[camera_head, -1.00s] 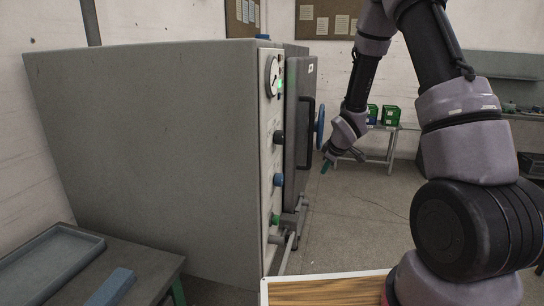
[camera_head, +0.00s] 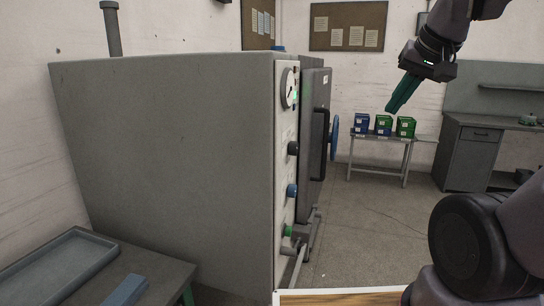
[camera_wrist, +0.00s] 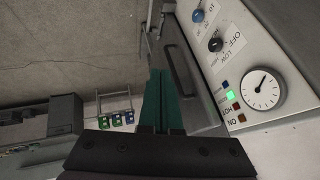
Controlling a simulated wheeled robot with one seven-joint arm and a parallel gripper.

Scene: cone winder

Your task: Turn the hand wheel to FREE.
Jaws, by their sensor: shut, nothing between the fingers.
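The blue hand wheel (camera_head: 334,137) sits on the front of the machine's grey door (camera_head: 314,130), seen nearly edge-on in the head view. Its FREE mark cannot be read. My gripper (camera_head: 391,108) is raised to the right of the wheel and apart from it, its green fingers together and empty, pointing down and left. In the wrist view the green fingers (camera_wrist: 164,100) lie side by side, with the door (camera_wrist: 190,85) and its dark handle beyond them. The hand wheel cannot be made out in the wrist view.
The machine's panel (camera_head: 285,170) carries a dial gauge (camera_head: 289,87), a lit green lamp and several knobs. A small table (camera_head: 380,138) with blue and green bins stands behind. A grey tray (camera_head: 60,265) lies at the front left. The floor right of the door is clear.

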